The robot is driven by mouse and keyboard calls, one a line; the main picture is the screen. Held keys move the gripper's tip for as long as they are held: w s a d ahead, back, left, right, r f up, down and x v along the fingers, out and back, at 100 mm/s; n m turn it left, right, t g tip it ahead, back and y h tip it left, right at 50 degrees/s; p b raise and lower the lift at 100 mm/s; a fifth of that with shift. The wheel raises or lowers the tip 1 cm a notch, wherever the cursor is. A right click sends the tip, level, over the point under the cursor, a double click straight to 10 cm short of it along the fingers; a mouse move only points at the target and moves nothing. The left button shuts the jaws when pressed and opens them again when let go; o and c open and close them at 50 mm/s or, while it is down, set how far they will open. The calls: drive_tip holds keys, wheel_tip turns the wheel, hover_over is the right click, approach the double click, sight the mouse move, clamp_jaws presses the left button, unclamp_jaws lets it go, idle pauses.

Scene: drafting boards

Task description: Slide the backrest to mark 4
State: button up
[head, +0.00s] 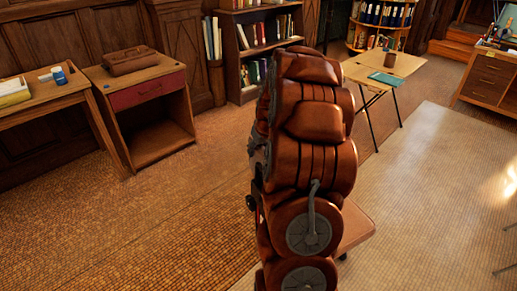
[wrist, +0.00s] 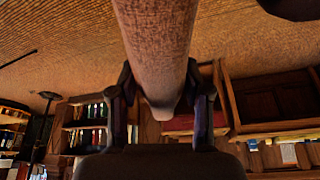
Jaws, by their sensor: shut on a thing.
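In the wrist view a long brown padded piece, which looks like the backrest (wrist: 158,35), runs down from the top edge. My gripper (wrist: 160,78) has one dark finger on each side of its near end and is shut on it. In the head view a brown seat pad (head: 355,229) shows at the right of my arm, partly hidden. My arm covers the backrest and my gripper there. No numbered marks can be read in either view, so I cannot tell where the backrest stands.
A wooden cabinet with a red drawer (head: 147,90) and a table (head: 45,98) stand at the left. Bookshelves (head: 262,45) line the back. A small drafting table (head: 385,68) stands behind at the right. Floor is clear at both sides.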

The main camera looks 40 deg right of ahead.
clamp_jaws()
drive_tip(key=shift+r, duration=0.1)
wheel_tip(320, 180, up, 3)
drive_tip(key=shift+f, duration=0.2)
drive_tip(key=o, duration=0.9)
unclamp_jaws()
drive_tip(key=shift+f, duration=0.1)
drive_tip(key=v, duration=1.2)
